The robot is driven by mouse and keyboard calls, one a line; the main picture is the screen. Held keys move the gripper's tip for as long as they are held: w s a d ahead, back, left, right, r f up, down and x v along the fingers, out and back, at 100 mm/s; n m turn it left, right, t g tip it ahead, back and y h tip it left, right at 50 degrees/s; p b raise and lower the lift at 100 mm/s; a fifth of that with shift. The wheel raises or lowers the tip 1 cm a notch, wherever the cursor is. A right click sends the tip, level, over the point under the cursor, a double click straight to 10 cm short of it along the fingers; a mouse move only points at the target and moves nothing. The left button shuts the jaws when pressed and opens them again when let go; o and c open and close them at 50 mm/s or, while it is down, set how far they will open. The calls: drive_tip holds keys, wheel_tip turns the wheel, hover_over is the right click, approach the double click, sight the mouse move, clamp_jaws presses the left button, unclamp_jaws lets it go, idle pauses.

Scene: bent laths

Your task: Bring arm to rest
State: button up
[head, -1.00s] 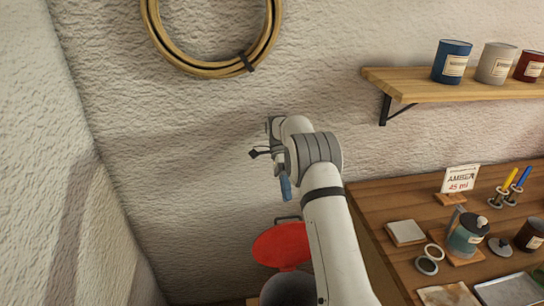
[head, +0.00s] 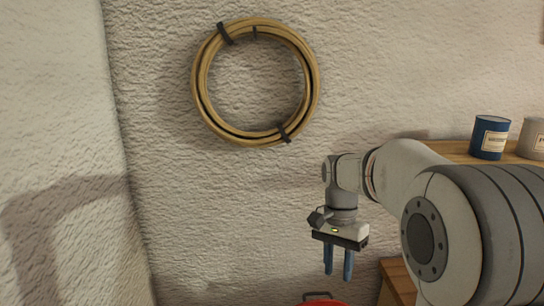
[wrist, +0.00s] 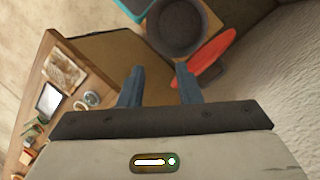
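My gripper (head: 338,276) hangs with its two blue fingers pointing down in front of the textured wall in the head view. In the wrist view its fingers (wrist: 160,88) stand apart with nothing between them, so it is open and empty. My arm reaches in from the lower right of the head view, bent at the elbow. The gripper is below and to the right of the coiled hose and apart from it.
A coiled tan hose (head: 200,90) hangs on the wall. A shelf (head: 455,150) with a blue tin (head: 490,138) is at right. Below are a red lid (wrist: 210,57), a dark round pot (wrist: 176,28) and a wooden bench (wrist: 62,118) with small items.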

drive_tip(key=s+f+n+t, duration=0.2)
drive_tip(key=s+n+t, duration=0.4)
drive_tip(key=s, duration=1)
drive_tip(key=shift+s+d+n, duration=0.25)
drive_tip(key=shift+d+n, duration=0.15)
drive_tip(key=shift+n, duration=0.7)
